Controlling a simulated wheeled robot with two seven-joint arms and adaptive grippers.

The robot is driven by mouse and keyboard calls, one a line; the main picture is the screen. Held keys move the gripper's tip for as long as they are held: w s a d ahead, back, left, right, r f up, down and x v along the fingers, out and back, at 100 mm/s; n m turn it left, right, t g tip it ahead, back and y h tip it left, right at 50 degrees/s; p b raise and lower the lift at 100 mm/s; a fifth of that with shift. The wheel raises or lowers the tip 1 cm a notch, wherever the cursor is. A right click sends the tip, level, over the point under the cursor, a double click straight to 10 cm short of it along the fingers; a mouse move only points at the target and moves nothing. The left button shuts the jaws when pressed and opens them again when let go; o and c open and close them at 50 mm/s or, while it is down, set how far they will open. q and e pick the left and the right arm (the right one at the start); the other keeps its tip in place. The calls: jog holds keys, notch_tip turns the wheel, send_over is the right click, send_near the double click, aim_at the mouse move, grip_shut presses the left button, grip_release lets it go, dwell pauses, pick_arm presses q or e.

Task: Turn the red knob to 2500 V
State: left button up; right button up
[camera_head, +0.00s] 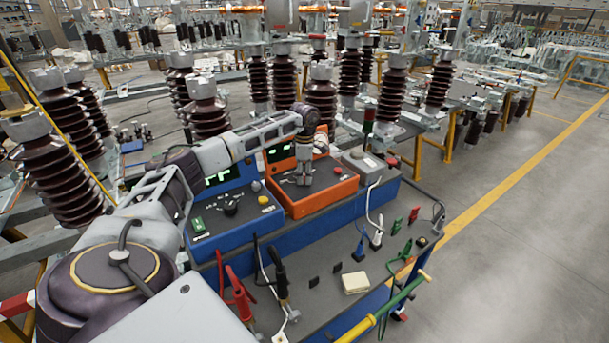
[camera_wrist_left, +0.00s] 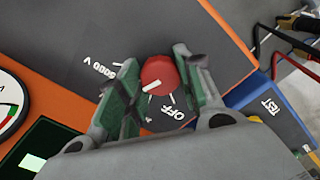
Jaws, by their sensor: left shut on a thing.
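The red knob (camera_wrist_left: 159,74) sits on the dark top panel of the orange box (camera_wrist_left: 223,24). In the left wrist view it is between the two fingers of my left gripper (camera_wrist_left: 158,82), which is shut on it. The knob's white pointer line slants to the lower left. The word OFF lies below the knob, and a label ending in "000 V" lies to its left; its first digit is unclear. In the head view my left gripper (camera_head: 303,176) reaches down onto the orange box (camera_head: 322,202) and hides the knob. My right gripper is out of view.
A blue box (camera_head: 236,222) stands left of the orange one, and a grey box (camera_head: 364,164) with a red button stands right. Leads and clips, including red clips (camera_head: 237,291), lie on the cart top (camera_head: 330,262). A round dial (camera_wrist_left: 12,103) is beside the gripper.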

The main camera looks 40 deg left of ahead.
aim_at(304, 175)
pick_arm(q)
jog(key=o, duration=1)
jog(key=shift+o, duration=0.2)
jog(key=shift+r, duration=0.15)
notch_tip(304, 175, up, 12)
jog(key=shift+f, duration=0.2)
dwell(0.4)
